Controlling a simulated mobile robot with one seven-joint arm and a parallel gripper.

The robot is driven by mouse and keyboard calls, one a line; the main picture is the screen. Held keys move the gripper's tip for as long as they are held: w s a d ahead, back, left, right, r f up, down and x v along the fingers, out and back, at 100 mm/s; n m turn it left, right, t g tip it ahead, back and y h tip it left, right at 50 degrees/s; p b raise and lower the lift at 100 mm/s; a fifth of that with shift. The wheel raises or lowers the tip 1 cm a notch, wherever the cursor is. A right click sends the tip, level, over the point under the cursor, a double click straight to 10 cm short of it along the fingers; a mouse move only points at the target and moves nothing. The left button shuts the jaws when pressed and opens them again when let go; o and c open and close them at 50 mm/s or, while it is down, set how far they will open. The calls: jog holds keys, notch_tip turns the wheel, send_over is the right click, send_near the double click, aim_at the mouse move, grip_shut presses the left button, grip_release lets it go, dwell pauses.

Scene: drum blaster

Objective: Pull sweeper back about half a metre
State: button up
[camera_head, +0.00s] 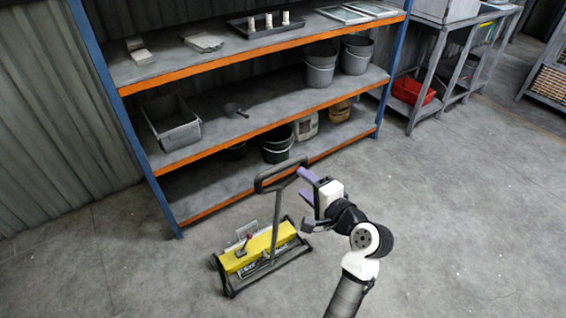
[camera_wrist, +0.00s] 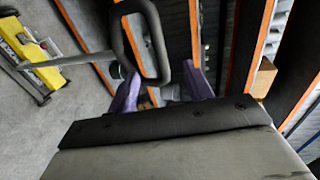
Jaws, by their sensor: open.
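The sweeper (camera_head: 262,254) stands on the concrete floor in front of the shelf, with a yellow body in a black frame. Its grey pole (camera_head: 277,215) rises to a black loop handle (camera_head: 272,176). My gripper (camera_head: 304,186), with purple fingers, is open just right of the handle, at about its height. In the wrist view the handle loop (camera_wrist: 140,45) is ahead of my open gripper (camera_wrist: 165,92), and the yellow sweeper body (camera_wrist: 32,55) is at the far left. The handle overlaps the fingers' outline, but I cannot tell whether they touch.
A blue and orange shelf (camera_head: 250,68) with buckets (camera_head: 322,62) and trays stands close behind the sweeper. A grey workbench (camera_head: 440,60) with a red bin (camera_head: 412,91) is at the back right. The floor (camera_head: 470,220) to the right is clear.

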aim_at(285, 168)
jog(key=x, duration=1)
jog(key=shift+w+a+f, duration=0.15)
jog(key=shift+w+a, duration=0.05)
jog(key=shift+w, duration=0.1)
jog(key=shift+c, duration=0.4)
grip_shut()
